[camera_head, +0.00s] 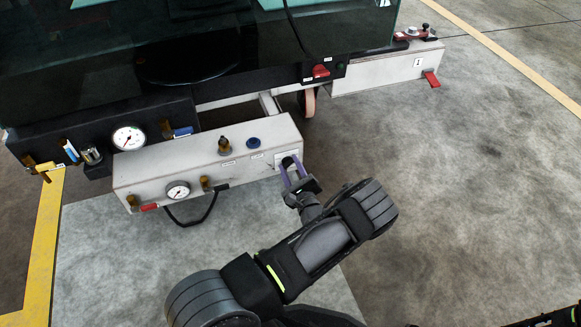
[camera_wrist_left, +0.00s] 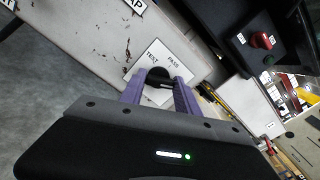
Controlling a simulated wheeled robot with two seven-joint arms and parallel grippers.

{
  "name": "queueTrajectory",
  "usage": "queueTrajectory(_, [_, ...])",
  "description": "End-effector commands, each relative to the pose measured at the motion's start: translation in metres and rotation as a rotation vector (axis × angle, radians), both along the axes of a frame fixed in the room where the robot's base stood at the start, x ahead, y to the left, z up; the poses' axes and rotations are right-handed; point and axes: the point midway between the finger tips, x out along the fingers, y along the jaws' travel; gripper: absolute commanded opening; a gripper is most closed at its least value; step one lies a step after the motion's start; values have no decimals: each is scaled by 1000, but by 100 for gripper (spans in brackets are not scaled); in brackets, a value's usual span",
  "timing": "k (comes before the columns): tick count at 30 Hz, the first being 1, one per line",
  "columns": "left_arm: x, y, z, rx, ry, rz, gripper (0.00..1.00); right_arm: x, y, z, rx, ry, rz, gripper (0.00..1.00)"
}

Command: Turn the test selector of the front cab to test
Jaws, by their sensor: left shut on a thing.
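My left gripper (camera_head: 291,168) is at that end of the box. In the left wrist view its purple fingers (camera_wrist_left: 160,92) stand on either side of the knob and are shut on it. The fingers hide part of the knob, so which mark it points to cannot be told. My right gripper is not clearly in view.
The box also carries a gauge (camera_head: 178,190), a brass fitting (camera_head: 224,145), a blue knob (camera_head: 253,142) and a black hose (camera_head: 195,218). A red switch (camera_head: 320,71) sits behind on a black panel. A second pale box (camera_head: 385,72) stands at upper right. The floor at right is clear.

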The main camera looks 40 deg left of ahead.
Motion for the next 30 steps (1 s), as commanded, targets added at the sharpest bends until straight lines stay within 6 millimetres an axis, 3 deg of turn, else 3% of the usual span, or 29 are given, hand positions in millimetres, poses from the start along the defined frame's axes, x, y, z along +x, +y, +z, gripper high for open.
queueTrajectory(4, [0, 0, 0, 0, 0, 1, 0, 0, 0, 0, 0, 0, 0, 34])
queueTrajectory(17, [0, 0, 0, -31, -43, 1, 0, 0, 0, 3, 0, 0, 0, 34])
queueTrajectory(30, [-1, 1, 1, -198, -283, 2, 0, -3, 0, 18, -1, 4, 3, 34])
